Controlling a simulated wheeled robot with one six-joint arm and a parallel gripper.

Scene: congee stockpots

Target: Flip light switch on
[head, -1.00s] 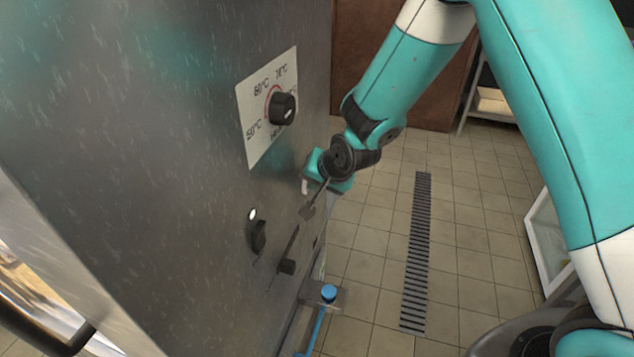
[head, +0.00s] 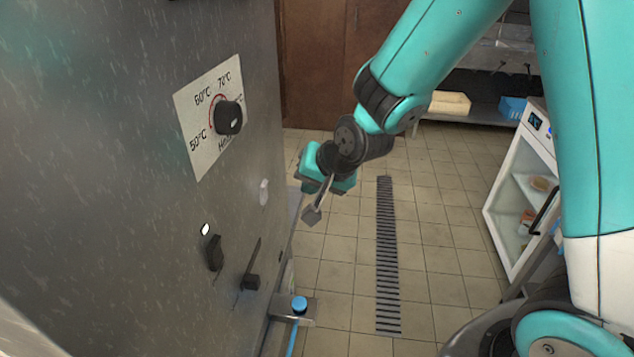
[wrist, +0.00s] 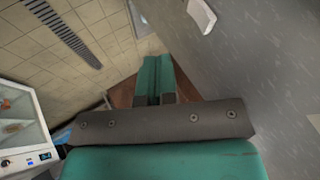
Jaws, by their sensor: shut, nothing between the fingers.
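A black rocker switch (head: 214,252) is on the steel panel (head: 110,130), just below a small white lamp (head: 205,230). A small white fitting (head: 263,192) is farther along the same panel; it may also be the white piece in the wrist view (wrist: 202,15). I cannot tell which of these is the light switch, nor its on or off position. My gripper (head: 310,172) is right of and beyond the black switch, beside the panel's far edge and apart from both fittings. In the wrist view its teal fingers (wrist: 155,78) are shut and empty.
A white glass-door cabinet (head: 520,195) stands right. Tiled floor with a drain grate (head: 387,260) is clear between.

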